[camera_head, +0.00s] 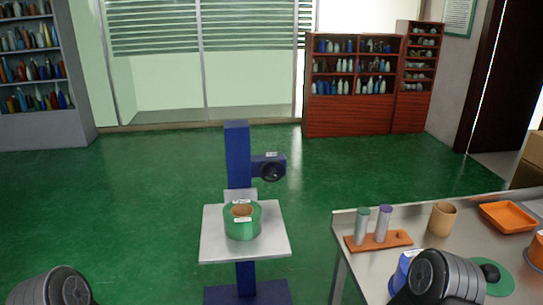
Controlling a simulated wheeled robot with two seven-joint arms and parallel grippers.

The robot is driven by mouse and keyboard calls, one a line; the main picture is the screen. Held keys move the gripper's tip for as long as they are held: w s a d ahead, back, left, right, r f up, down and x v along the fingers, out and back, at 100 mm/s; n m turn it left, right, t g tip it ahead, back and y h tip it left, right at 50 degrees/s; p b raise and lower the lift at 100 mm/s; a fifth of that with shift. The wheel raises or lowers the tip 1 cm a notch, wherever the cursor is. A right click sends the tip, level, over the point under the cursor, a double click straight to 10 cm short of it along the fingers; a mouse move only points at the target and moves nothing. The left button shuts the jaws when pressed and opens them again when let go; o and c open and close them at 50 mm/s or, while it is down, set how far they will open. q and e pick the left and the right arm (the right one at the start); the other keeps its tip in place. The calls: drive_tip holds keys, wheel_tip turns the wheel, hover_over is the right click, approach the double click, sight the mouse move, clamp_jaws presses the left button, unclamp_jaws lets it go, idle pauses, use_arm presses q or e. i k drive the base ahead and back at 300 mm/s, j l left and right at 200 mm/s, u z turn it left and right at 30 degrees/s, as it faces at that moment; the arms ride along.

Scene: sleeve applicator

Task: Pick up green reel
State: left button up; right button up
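The green reel (242,222) stands upright as a short, wide roll on a light square platform (216,248) in the middle of the view. It has a brown core and white labels on its top and front. The platform belongs to a dark blue stand (238,155). Only a dark, rounded part of an arm of mine shows at the bottom left, and another at the bottom right. Neither gripper's fingers are in view, and nothing of mine touches the reel.
A metal table (345,225) at the right holds an orange rack (364,242) with upright cylinders, a tan cup (442,219) and an orange tray (508,216). A black device (269,168) juts from the stand above the platform. Green floor (130,200) left of the stand is clear.

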sight(242, 219)
drive_tip(key=i+j, duration=0.35)
drive_tip(key=i, duration=0.2)
drive_tip(key=i+j, duration=0.3)
drive_tip(key=i, duration=0.2)
drive_tip(key=z, duration=1.25)
